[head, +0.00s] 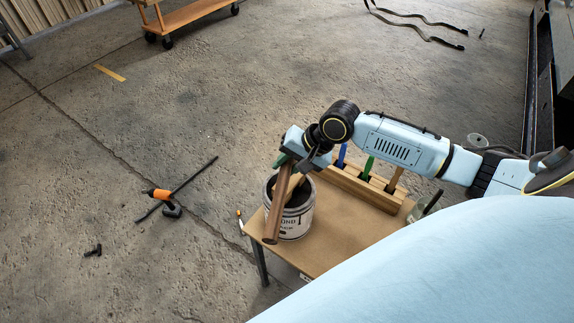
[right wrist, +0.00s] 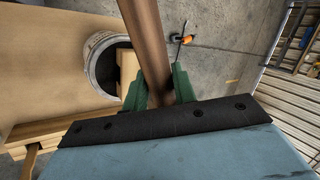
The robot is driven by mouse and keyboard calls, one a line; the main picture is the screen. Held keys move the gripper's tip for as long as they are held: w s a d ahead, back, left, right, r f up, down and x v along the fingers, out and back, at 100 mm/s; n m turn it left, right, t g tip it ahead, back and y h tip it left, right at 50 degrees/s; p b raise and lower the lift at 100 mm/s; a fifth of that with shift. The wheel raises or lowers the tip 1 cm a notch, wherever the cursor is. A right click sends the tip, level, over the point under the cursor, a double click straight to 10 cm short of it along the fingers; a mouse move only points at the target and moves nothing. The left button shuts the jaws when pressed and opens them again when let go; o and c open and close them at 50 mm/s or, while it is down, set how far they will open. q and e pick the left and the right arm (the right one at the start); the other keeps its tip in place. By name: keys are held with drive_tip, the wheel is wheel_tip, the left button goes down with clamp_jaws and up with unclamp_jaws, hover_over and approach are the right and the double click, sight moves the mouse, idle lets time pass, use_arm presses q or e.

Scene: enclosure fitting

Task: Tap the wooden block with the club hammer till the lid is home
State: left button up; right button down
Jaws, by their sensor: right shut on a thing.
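My right gripper (head: 291,160) is shut around a thick brown wooden shaft (head: 277,212), which looks like a tool handle. The shaft slants down past the near side of a tin, and in the right wrist view it runs up between the green fingers (right wrist: 160,90). No hammer head can be made out. A paler piece of wood (head: 296,186) shows behind the shaft at the tin's mouth, also in the right wrist view (right wrist: 126,66); I cannot tell whether it is the wooden block. I cannot pick out the lid or its enclosure. My left gripper is not in view.
The labelled tin (head: 296,224), dark inside, stands on a small brown table (head: 335,240). A wooden rack (head: 362,188) with coloured handles stands behind it. An orange-and-black tool (head: 160,194) and a long dark rod lie on the floor, which is mostly clear. A wheeled wooden cart (head: 190,14) is at the back.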

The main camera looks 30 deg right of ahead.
drive_tip(key=shift+w+r, duration=0.1)
drive_tip(key=shift+r, duration=0.05)
drive_tip(key=shift+r, duration=2.5)
